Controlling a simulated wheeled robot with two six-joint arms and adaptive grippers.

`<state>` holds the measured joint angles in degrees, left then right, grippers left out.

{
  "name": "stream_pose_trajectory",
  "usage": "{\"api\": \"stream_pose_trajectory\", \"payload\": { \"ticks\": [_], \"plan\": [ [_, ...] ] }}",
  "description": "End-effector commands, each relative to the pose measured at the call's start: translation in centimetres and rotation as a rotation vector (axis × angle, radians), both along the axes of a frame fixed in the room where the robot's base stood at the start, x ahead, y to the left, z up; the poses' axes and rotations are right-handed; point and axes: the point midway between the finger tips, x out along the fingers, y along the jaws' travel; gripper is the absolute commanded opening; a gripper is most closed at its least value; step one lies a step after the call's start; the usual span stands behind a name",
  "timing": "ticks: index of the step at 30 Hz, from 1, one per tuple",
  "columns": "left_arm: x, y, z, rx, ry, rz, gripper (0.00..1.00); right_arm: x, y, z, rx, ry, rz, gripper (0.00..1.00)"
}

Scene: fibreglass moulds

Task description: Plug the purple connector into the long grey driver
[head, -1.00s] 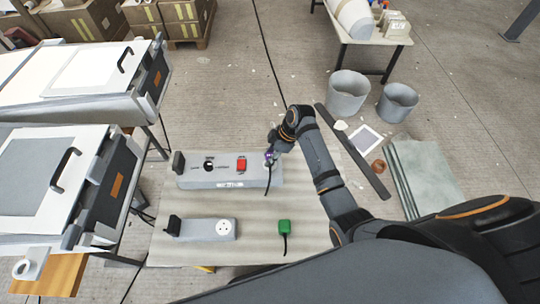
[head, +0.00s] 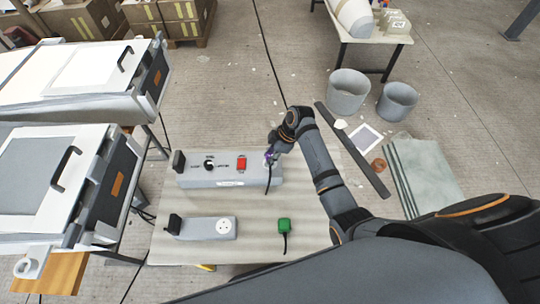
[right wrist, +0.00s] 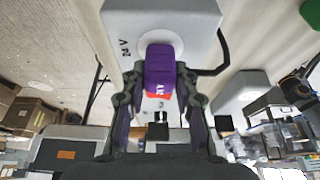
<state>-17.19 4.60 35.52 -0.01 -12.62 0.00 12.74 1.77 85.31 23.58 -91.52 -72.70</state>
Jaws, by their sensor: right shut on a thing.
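The long grey driver (head: 220,178) lies at the back of the light table, with a black knob and a red switch on top. My right gripper (head: 270,155) is at its right end, shut on the purple connector (right wrist: 160,72), with a finger on each side. In the right wrist view the connector is at a round pale socket (right wrist: 160,38) on the driver (right wrist: 122,25). How deep it sits in the socket is hidden. A black cable hangs from the connector's side. My left gripper is not in view.
A shorter grey driver (head: 205,229) with a round pale socket stands at the table front. A green connector (head: 284,226) with a black cable lies to its right. Mould benches stand on the left; two grey buckets (head: 348,92) stand on the floor at right.

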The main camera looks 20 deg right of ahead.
Motion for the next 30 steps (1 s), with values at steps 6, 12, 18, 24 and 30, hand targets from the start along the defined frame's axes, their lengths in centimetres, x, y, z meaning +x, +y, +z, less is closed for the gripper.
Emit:
{"api": "stream_pose_trajectory", "payload": {
  "ticks": [6, 12, 18, 24, 30],
  "plan": [
    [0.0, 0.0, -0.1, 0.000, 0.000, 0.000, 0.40, 0.0, 0.0, -0.3, 0.000, 0.000, 0.000, 0.36],
    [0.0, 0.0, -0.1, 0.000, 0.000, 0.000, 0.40, 0.0, 0.0, -0.3, 0.000, 0.000, 0.000, 0.56],
    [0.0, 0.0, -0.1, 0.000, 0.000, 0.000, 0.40, 0.0, 0.0, -0.3, 0.000, 0.000, 0.000, 0.56],
    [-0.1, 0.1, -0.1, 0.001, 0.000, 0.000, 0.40, -0.1, -0.6, 1.2, 0.000, -0.003, -0.001, 0.56],
    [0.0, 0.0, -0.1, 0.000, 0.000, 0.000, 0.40, -0.6, -2.4, 5.3, -0.003, -0.004, 0.001, 0.56]
  ]
}}
